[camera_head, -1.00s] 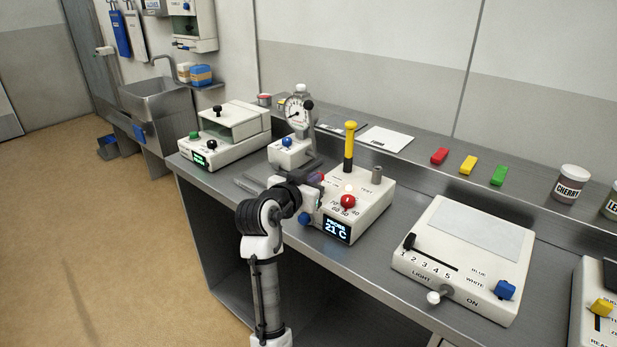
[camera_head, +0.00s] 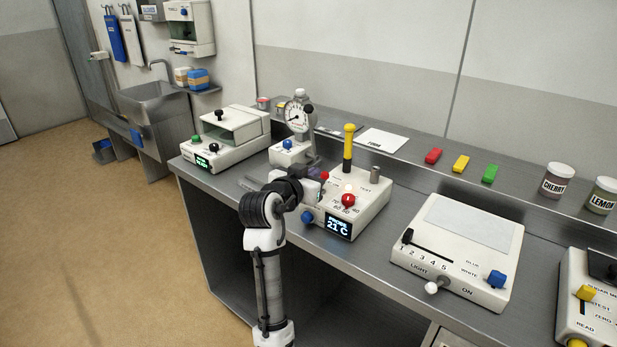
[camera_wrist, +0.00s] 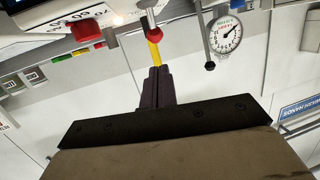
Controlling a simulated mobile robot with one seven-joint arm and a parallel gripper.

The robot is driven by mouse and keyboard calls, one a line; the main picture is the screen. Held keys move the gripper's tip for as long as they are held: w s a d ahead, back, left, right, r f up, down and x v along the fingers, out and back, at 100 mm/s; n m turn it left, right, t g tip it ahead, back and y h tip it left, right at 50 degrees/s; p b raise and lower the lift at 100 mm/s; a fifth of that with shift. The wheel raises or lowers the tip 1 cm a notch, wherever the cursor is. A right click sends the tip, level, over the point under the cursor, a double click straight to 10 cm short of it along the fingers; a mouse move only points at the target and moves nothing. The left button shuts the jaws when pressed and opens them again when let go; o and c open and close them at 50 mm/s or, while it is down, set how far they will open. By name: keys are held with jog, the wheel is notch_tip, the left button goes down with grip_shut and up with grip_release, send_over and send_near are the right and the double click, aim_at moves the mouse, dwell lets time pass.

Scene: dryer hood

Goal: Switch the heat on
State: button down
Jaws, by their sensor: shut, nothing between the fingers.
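The white heater box (camera_head: 372,213) stands on the bench, its display (camera_head: 338,226) reading "PROBE 21 C". A red dial knob (camera_head: 348,200) with numbers is on its top; it also shows in the wrist view (camera_wrist: 86,30). A small red knob (camera_head: 324,175) is at the box's left rear, partly hidden by my gripper. In the wrist view a red ball tip (camera_wrist: 154,34) lies just beyond my fingertips, in front of a yellow handle. My gripper (camera_wrist: 158,72) is shut and empty, apparently just short of the red ball. Any label there is unreadable.
The yellow-handled probe (camera_head: 348,146) stands upright in the box, close to the arm. A dial gauge stand (camera_head: 298,118) is behind and left. A blue knob (camera_head: 307,217) is on the box's left front. A light box (camera_head: 459,253) stands to the right.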

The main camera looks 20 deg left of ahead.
jog(key=s+r+b, duration=0.3)
jog(key=s+r, duration=0.3)
jog(key=s, duration=0.2)
jog(key=shift+a, duration=0.45)
jog(key=shift+r, duration=0.1)
